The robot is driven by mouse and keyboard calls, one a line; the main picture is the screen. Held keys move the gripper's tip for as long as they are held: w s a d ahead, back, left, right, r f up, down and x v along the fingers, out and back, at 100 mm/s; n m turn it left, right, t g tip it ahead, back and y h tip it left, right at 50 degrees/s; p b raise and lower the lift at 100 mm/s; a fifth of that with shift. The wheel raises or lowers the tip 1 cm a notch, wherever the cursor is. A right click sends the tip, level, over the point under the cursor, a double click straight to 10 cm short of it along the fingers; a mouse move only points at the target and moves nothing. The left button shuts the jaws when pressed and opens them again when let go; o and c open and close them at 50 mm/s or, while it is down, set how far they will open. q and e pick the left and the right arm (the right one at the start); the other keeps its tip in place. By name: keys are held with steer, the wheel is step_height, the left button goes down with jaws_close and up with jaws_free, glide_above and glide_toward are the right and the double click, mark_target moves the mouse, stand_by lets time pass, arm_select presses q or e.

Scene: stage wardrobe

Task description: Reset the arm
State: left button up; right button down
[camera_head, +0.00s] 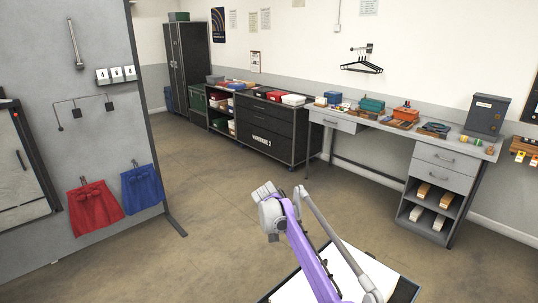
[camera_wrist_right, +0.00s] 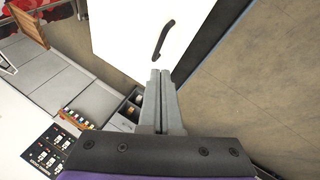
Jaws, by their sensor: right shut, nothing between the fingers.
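My right gripper (camera_wrist_right: 160,76) shows in the right wrist view. Its two grey fingers are together, with nothing between them. Ahead of the fingertips, a white panel (camera_wrist_right: 128,38) carries a black handle-shaped piece (camera_wrist_right: 164,40); I cannot tell whether the fingers touch the panel. In the head view my purple and grey arm (camera_head: 305,245) rises from the lower right to a bend above the floor. I cannot make out the fingertips there. My left gripper is in neither view.
A white surface with a dark rim (camera_head: 405,289) lies at the bottom of the head view. The grey workbench (camera_head: 445,157) stands right, the black drawer cabinet (camera_head: 268,122) behind. Red (camera_head: 95,207) and blue (camera_head: 142,187) cloths hang on the left partition. The middle floor is clear.

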steer(key=s+d+r+n+t+y, duration=0.15)
steer(key=s+r, duration=0.25)
steer(key=s, duration=0.5)
steer(key=s+d+r+n+t+y, duration=0.15)
steer(key=s+r, duration=0.25)
steer(key=s, duration=0.4)
steer(key=s+f+n+t+y, duration=0.1)
steer(key=s+f, duration=0.3)
steer(key=s, duration=0.7)
steer(key=s+f+n+t+y, duration=0.1)
steer(key=s+f, duration=0.4)
steer(key=s, duration=0.7)
steer(key=shift+d+f+n+y, duration=0.2)
steer(key=shift+d+n+y, duration=0.1)
steer(key=shift+n+y, duration=0.25)
